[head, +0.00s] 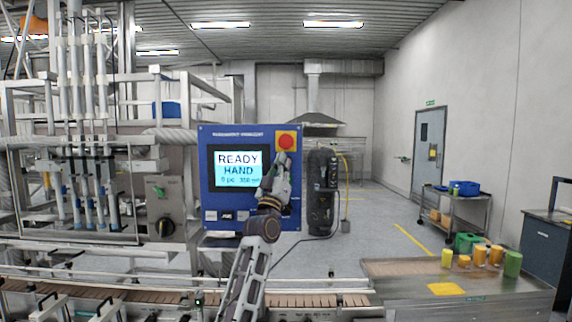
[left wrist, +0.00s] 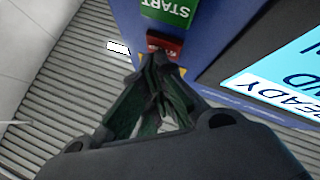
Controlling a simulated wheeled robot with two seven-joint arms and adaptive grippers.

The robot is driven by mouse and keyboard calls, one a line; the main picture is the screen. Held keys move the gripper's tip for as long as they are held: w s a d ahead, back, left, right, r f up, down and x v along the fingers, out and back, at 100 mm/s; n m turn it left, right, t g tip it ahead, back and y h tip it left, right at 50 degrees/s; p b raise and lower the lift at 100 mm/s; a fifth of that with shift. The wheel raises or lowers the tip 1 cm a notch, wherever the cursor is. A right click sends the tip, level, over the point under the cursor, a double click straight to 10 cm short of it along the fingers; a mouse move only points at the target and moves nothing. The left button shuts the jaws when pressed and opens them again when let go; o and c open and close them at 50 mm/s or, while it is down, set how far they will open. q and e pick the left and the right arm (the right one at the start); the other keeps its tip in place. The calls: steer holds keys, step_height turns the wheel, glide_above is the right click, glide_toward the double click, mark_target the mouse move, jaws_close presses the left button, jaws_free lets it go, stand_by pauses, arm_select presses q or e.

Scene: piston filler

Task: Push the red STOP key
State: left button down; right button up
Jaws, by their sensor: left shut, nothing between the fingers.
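The blue panel (head: 252,133) carries a lit screen (head: 238,169) reading READY HAND. In the left wrist view the red key (left wrist: 165,43) lies beside the green START key (left wrist: 167,10), both upside down. My left gripper (head: 283,160) is shut and empty in front of the panel's right side, just below a round red knob on a yellow plate (head: 286,141). In the head view my gripper and arm hide the red key. In the left wrist view the shut fingertips (left wrist: 158,58) are right at the red key's edge and partly cover it; I cannot tell whether they touch.
A selector switch (head: 165,226) is on the grey box left of the panel. A conveyor (head: 310,300) runs along the front. Right of it a table (head: 395,285) holds yellow and green cups (head: 480,254). A black cylinder (head: 320,190) stands behind the panel's right edge.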

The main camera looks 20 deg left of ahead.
arm_select(q)
steer(key=shift+s, duration=0.1)
steer(key=shift+s+d, duration=0.2)
steer(key=shift+s, duration=0.5)
steer(key=shift+f, duration=0.1)
steer(key=shift+s+d+p, duration=0.2)
steer(key=shift+s+d, duration=0.05)
steer(key=shift+s, duration=0.55)
steer(key=shift+s+d+p, duration=0.2)
steer(key=shift+s+p, duration=0.05)
steer(key=shift+s, duration=0.55)
steer(key=shift+s+d+p, duration=0.2)
steer(key=shift+s+d, duration=0.05)
steer(key=shift+s, duration=0.55)
